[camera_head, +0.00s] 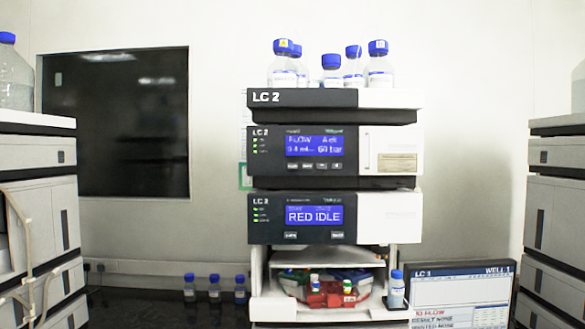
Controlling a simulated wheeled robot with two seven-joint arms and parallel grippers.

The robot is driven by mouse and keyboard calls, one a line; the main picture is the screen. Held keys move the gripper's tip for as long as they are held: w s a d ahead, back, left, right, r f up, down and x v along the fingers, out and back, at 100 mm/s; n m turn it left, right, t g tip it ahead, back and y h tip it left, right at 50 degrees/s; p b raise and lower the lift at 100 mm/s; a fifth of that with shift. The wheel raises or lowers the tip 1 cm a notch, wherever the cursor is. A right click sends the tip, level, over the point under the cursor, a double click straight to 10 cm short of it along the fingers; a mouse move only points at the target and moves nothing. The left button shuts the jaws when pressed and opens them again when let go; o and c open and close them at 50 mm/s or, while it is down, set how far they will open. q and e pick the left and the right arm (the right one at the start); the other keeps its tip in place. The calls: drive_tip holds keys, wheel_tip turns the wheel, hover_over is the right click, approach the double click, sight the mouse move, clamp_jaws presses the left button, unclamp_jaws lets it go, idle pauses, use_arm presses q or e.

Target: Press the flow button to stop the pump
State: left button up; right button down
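The pump module (270,170) marked LC 2 sits in the middle of the central stack. Its blue display (315,146) reads FLOW and 60 bar; the other small text is hard to read. A row of several small buttons (307,166) lies just below this display. Their labels are too small to read, so I cannot tell which is the flow button. Neither of my grippers is in view, and nothing touches the buttons.
Below is a module whose display (314,216) reads RED IDLE, above an open tray with vials (330,288). Blue-capped bottles (378,68) stand on top. A monitor (461,292) stands at lower right. Other stacks flank left (35,155) and right (556,190).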

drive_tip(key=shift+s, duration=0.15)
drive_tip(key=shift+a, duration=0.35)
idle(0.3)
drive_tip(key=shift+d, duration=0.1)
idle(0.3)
